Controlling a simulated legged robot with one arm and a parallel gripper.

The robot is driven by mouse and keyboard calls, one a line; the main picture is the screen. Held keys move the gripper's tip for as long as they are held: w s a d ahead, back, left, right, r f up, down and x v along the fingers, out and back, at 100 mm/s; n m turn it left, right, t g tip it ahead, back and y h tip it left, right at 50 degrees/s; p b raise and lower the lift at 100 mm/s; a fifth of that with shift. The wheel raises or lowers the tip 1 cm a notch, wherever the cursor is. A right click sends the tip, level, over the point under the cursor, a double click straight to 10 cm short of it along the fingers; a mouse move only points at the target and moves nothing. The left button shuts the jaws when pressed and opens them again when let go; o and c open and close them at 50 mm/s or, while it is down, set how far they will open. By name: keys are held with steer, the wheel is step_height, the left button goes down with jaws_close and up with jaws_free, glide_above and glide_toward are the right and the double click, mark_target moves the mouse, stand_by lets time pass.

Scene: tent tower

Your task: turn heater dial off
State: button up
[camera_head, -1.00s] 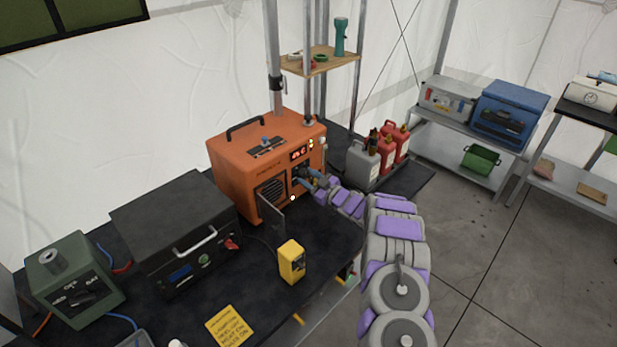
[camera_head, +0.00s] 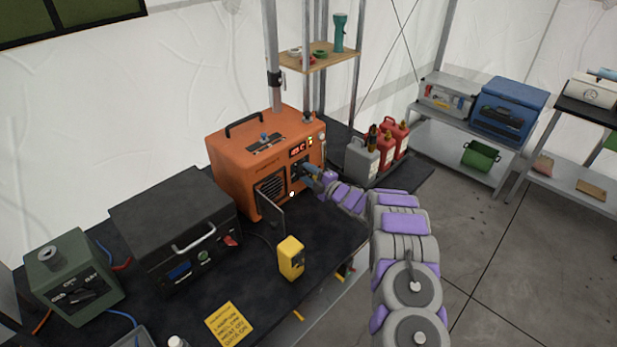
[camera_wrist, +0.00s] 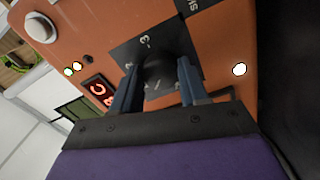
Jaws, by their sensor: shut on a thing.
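The orange heater (camera_head: 245,160) stands on the black table, and its front panel fills much of the wrist view (camera_wrist: 215,40). A dark round dial (camera_wrist: 158,72) sits on a black plate with white markings on that panel. My gripper (camera_head: 306,173) is at the right part of the heater's front. In the wrist view its two blue-grey fingers (camera_wrist: 158,85) are on either side of the dial and shut on it. A red lit display (camera_wrist: 97,90) is beside the dial plate. The fingers hide part of the markings, so the dial's setting cannot be read.
The heater's small door (camera_head: 270,222) stands open left of my arm. A yellow device (camera_head: 291,259) is on the table in front. A black case (camera_head: 175,228) is to the left. Grey and red canisters (camera_head: 362,158) stand behind my arm at the right.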

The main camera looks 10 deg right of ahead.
steer(key=n+b, duration=0.3)
steer(key=n, duration=0.1)
steer(key=shift+s+f+n+b, duration=0.1)
steer(key=shift+f+n+b, duration=0.2)
steer(key=shift+f+b, duration=0.1)
steer(key=n+b, duration=0.2)
steer(key=n, duration=0.1)
steer(key=shift+a+b, duration=0.1)
steer(key=shift+b, duration=0.3)
steer(key=shift+s+r+n+b, duration=0.1)
steer(key=shift+n+b, duration=0.45)
steer(key=shift+n, duration=0.15)
steer(key=shift+r, duration=0.1)
steer(key=o, duration=0.9)
steer(key=shift+o, duration=0.8)
steer(key=shift+r, duration=0.15)
steer(key=p+v, duration=0.3)
steer(key=v, duration=1.4)
steer(key=shift+d, duration=0.25)
